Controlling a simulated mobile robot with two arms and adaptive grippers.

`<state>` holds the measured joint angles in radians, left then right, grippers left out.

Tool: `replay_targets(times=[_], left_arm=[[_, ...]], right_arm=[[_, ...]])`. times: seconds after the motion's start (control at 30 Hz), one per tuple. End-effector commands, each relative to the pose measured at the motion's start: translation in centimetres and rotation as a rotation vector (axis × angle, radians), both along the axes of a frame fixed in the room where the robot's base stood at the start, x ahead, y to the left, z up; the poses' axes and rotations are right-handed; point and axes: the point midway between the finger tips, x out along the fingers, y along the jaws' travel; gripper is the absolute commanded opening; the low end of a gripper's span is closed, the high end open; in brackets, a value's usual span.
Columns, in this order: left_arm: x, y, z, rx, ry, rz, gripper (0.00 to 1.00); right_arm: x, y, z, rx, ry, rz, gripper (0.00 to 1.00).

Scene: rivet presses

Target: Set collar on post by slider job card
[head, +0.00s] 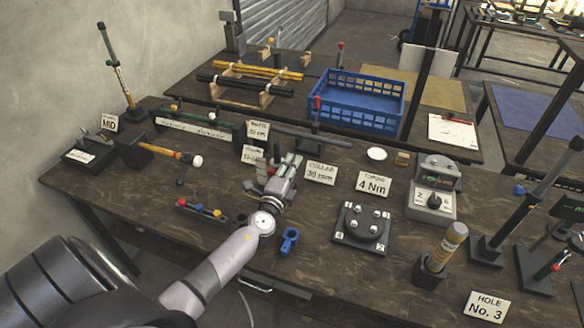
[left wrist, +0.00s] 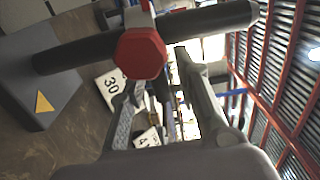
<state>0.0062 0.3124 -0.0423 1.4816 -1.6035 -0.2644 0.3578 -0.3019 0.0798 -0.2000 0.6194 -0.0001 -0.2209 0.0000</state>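In the left wrist view a dark rod (left wrist: 205,25) crosses the top of the picture, with a red six-sided knob (left wrist: 142,53) at its middle. A grey block (left wrist: 40,100) with a yellow triangle is at its left end. My left gripper (left wrist: 157,72) has its fingers apart, tips close to the knob; contact cannot be told. In the head view my left gripper (head: 284,163) reaches over the bench and hides much of what is before it. A card reading COLLAR 30 mm (head: 320,172) stands just right of it. My right gripper is out of view.
A torque card of 4 Nm (head: 373,184), a dark plate with round knobs (head: 361,229) and a grey box with a dial (head: 432,203) stand to the right. A blue clamp-like part (head: 289,240) lies near the front edge. A blue crate (head: 357,100) is behind.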

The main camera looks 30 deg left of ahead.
Motion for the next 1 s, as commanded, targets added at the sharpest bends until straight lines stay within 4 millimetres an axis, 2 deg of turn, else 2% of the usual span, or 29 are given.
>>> replay_targets(times=[0.03,0.4,1.0], left_arm=[[-0.01,0.01,0.00,0.000,0.000,0.000,0.24],[-0.03,-0.01,-0.01,0.000,0.000,0.000,0.00],[-0.04,-0.01,-0.04,-0.001,0.000,0.000,0.00]], right_arm=[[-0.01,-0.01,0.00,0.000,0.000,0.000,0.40],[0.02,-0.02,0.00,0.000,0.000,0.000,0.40],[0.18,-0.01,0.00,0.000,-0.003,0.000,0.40]])
